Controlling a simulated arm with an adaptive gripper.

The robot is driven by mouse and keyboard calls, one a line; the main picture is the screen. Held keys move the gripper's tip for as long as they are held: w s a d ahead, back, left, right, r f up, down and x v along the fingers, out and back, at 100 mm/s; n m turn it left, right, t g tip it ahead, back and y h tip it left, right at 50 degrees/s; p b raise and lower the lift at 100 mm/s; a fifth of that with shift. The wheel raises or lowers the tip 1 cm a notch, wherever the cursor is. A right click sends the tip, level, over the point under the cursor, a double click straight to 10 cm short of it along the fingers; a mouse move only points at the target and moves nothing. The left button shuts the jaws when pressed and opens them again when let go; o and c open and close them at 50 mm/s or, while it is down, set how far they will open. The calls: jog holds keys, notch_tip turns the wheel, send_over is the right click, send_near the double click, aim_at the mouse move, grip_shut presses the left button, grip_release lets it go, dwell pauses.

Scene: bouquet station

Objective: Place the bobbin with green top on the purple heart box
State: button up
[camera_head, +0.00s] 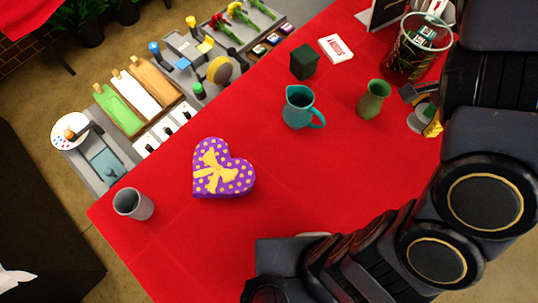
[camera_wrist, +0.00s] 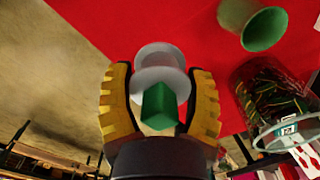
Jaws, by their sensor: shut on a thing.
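The bobbin (camera_wrist: 160,66), white with a green top, sits between the yellow fingers of my gripper (camera_wrist: 161,100) in the wrist view. My gripper is shut on it, with the green top toward the camera. In the head view my gripper (camera_head: 428,112) is at the right, and the pale bobbin (camera_head: 418,120) shows at its fingers, partly hidden. The purple heart box (camera_head: 237,174), with yellow dots and a yellow bow, lies on the red table at left of centre, well away from my gripper. Its top is bare.
A green vase (camera_head: 373,98) and a teal jug (camera_head: 298,108) stand between my gripper and the box. A clear container (camera_head: 404,65), dark green box (camera_head: 304,62) and red-white pack (camera_head: 336,49) are behind. A grey cup (camera_head: 133,204) stands left. Red table around the box is free.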

notch_tip(320, 180, up, 4)
jog(key=shift+w+f, duration=0.1)
jog(key=shift+f, duration=0.1)
jog(key=w+a+n, duration=0.2)
jog(key=a+n, duration=0.1)
jog(key=a, duration=0.5)
jog(key=w+a+n, duration=0.2)
jog(key=a+n, duration=0.1)
jog(key=a, duration=0.6)
jog(key=w+a+n, duration=0.3)
jog(key=a, duration=0.6)
jog(key=shift+f, duration=0.2)
jog(key=s+a+n, duration=0.4)
jog(key=a+n, duration=0.1)
jog(key=a, duration=0.8)
jog(key=n, duration=0.3)
send_over(206, 164)
jog(key=shift+f, duration=6.55)
